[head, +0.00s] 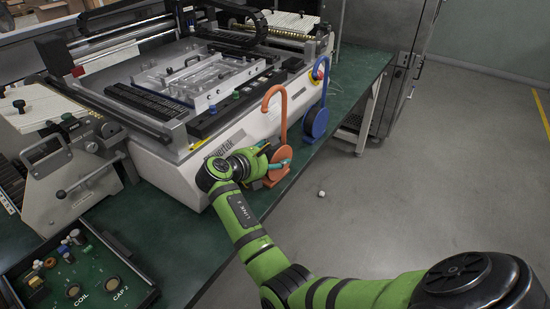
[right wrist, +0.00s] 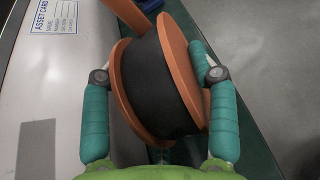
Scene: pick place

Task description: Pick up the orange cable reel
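The orange cable reel stands upright on the green bench against the white machine, its tall hooked handle (head: 265,112) rising above it in the head view. In the right wrist view its black cable drum (right wrist: 160,85) sits between two orange flanges, slightly tilted in the picture. My right gripper (head: 279,160) is at the reel's lower part. Its two teal fingers (right wrist: 155,72) lie one on each side of the reel. The right finger overlaps the right flange and the left finger is close beside the left flange. Whether they press on it is not clear. My left gripper is not in view.
A blue reel (head: 317,118) stands just behind the orange one, near the bench edge. The large white machine (head: 190,165) blocks the left side. A green circuit box (head: 80,265) lies at front left. A small white object (head: 321,194) is on the otherwise open floor.

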